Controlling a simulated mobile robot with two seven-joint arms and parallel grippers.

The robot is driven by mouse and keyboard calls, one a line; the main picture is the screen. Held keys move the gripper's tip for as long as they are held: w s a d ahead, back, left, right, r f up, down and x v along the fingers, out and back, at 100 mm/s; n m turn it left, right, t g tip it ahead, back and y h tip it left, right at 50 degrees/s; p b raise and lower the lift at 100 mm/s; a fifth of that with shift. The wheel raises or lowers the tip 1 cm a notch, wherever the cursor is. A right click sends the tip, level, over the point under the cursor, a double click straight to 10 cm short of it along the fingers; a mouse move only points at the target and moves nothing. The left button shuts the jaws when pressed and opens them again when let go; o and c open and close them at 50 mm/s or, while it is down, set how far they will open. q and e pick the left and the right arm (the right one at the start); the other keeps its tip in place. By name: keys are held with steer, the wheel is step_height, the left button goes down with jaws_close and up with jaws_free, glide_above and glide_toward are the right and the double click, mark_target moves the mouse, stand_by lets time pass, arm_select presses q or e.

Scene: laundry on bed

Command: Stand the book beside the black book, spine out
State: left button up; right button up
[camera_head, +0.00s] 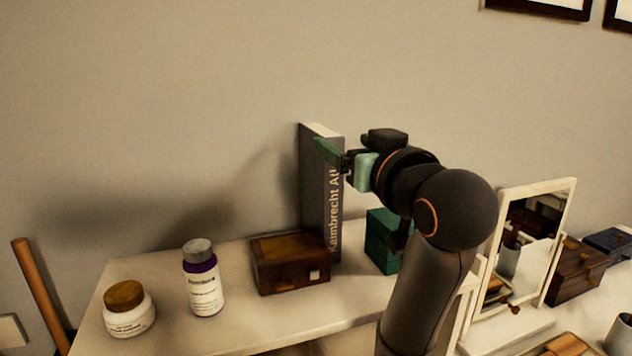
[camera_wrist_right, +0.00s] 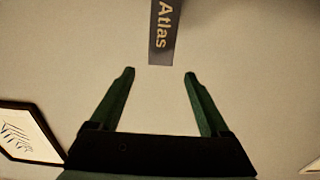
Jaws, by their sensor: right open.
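A tall dark grey book (camera_head: 321,195) stands upright on the white shelf top, its lettered spine facing out and pale page edges on top. In the right wrist view the end of its spine (camera_wrist_right: 163,35) shows "Atlas", just beyond the fingertips. My right gripper (camera_head: 336,158) is open, with its green fingers at the upper part of the book; the wrist view shows nothing between the fingers (camera_wrist_right: 158,73). I cannot tell whether a finger touches the book. I see only this one book, with no second one beside it. My left gripper is out of view.
A wooden drawer box (camera_head: 290,264) stands left of the book, a teal box (camera_head: 381,241) to its right, partly behind my arm. A white-framed mirror (camera_head: 530,245) stands at right.

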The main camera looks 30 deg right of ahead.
mark_target(320, 128)
steer(key=x, duration=0.3)
steer(key=p+x, duration=0.1)
steer(key=x, duration=0.3)
steer(key=shift+f, duration=0.25)
steer(key=shift+p+x, duration=0.65)
steer(key=shift+x, duration=2.05)
steer(key=shift+f, duration=0.2)
steer(key=shift+c, duration=0.2)
jaws_close()
steer(key=shift+r, duration=0.1)
